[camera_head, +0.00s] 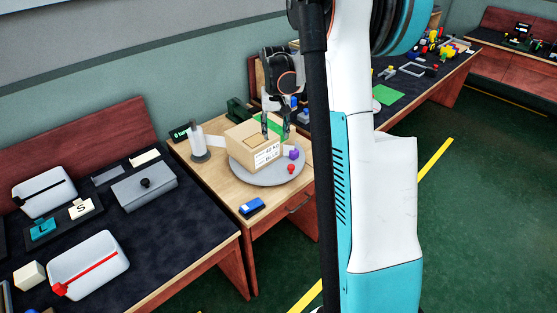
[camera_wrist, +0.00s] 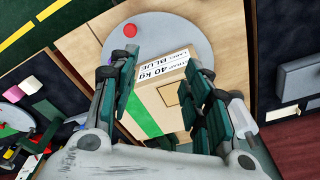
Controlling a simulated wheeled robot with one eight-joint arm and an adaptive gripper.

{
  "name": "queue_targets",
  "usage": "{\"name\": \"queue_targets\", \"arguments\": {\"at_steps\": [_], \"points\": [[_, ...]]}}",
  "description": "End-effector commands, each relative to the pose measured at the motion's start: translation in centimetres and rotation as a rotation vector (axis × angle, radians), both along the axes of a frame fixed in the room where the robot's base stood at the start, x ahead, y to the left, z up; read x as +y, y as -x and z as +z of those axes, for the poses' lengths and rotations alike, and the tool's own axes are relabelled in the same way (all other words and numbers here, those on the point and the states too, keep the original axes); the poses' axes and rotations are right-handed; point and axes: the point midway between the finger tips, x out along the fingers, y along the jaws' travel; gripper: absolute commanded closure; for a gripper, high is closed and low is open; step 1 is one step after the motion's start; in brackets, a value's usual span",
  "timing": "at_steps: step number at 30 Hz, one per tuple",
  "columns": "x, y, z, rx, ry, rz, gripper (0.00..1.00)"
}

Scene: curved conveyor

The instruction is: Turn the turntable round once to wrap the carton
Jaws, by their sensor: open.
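The carton (camera_head: 250,153), a tan box with a printed white label, sits on the round grey turntable (camera_head: 243,172). In the wrist view the carton's label (camera_wrist: 160,68) faces the turntable's bare part (camera_wrist: 180,28). A red knob (camera_head: 291,169) stands on the turntable near its rim; it also shows in the wrist view (camera_wrist: 130,30). A white upright roll (camera_head: 198,145) stands left of the carton, with a pale strip (camera_head: 217,140) between them. My gripper (camera_head: 275,127) is open and empty over the carton's right side. Whether its fingers touch the carton is unclear.
A dark bench (camera_head: 170,232) with trays adjoins on the left. My arm hides part of the right side.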

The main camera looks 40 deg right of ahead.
Motion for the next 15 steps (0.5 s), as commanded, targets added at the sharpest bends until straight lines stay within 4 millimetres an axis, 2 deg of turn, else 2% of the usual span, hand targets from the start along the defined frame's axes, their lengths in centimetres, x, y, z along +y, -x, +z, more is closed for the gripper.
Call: {"name": "queue_targets", "arguments": {"at_steps": [1, 6, 10, 15], "points": [[-2.1, 0.1, -1.7, 0.02, -0.011, -0.038, 0.56], [-6.3, 0.8, -5.0, 0.069, -0.041, -0.118, 0.56], [-7.6, 1.2, -6.1, 0.086, -0.051, -0.146, 0.56], [-7.8, 1.3, -7.4, 0.09, -0.053, -0.15, 0.56]]}}
